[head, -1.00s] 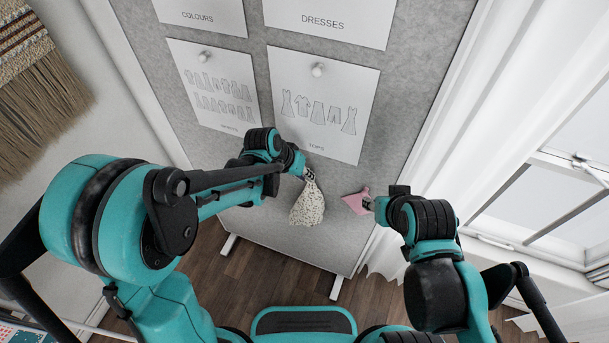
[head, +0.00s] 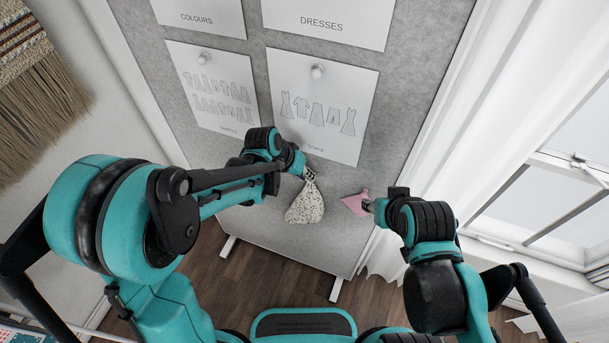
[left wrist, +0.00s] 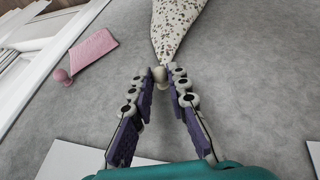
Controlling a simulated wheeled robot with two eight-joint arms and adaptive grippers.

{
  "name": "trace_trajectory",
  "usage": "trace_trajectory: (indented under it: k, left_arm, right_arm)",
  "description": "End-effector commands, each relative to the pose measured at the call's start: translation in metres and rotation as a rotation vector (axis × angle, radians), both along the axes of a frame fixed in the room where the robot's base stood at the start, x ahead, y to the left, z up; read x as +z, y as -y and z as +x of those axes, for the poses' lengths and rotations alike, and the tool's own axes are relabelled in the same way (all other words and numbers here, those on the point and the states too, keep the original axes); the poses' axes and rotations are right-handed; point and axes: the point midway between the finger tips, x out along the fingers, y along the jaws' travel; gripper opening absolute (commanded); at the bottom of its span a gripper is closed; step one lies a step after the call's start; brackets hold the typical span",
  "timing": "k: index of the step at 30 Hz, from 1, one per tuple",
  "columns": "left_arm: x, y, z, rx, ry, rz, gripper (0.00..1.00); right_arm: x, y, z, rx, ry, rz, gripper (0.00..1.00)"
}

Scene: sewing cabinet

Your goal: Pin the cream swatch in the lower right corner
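The cream swatch (head: 306,205), speckled with dark spots, hangs bunched at its top below my left gripper (head: 310,173), in front of the lower board. In the left wrist view, the cream swatch (left wrist: 178,22) narrows to a pale pin head (left wrist: 160,73). The fingertips of my left gripper (left wrist: 161,75) are closed about this pin head. Whether the pin is in the board is hidden. My right gripper (head: 369,205) is beside the pink swatch (head: 354,203) in the head view; its fingers are too small to read. No right gripper shows at that swatch in the left wrist view.
The grey pinboard (head: 400,100) carries paper sheets, including the TOPS sheet (head: 345,90) above my left gripper. The pink swatch has a pink pin (left wrist: 62,75). A white curtain (head: 490,130) borders the board's right side. Bare board lies between the two swatches.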

Motion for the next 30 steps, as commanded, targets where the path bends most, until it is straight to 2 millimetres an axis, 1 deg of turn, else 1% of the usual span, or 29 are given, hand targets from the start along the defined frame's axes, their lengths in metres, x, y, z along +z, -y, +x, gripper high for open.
trace_trajectory:
  k: [1,2,3,11,14,17,27,30]
  left_arm:
    - [0.000,0.000,0.001,0.000,0.001,0.000,0.29]
    - [0.000,0.000,0.000,0.000,0.001,0.000,0.37]
    - [0.000,0.000,0.000,0.000,0.001,0.000,0.40]
    - [0.001,0.000,0.000,0.000,0.001,0.000,0.40]
    - [0.005,-0.002,-0.001,0.001,0.001,-0.001,0.40]
    - [0.016,-0.007,-0.004,0.002,0.000,-0.001,0.40]
    - [0.078,-0.032,-0.023,0.001,0.001,-0.001,0.40]
    - [0.093,-0.038,-0.027,0.002,0.000,0.000,0.40]
  right_arm:
    - [0.000,0.000,0.000,0.000,0.000,0.000,0.40]
    - [0.000,0.000,0.000,0.000,0.000,0.000,0.40]
    - [0.000,0.000,0.000,0.000,0.000,0.000,0.40]
    - [0.000,0.000,0.000,0.000,0.000,0.000,0.40]
    - [0.000,0.000,0.000,0.000,0.000,0.000,0.40]
    - [0.000,0.000,0.000,0.000,0.000,0.000,0.40]
    - [0.000,0.000,0.000,0.000,0.000,0.000,0.40]
    - [0.000,0.000,0.000,0.000,0.000,0.000,0.40]
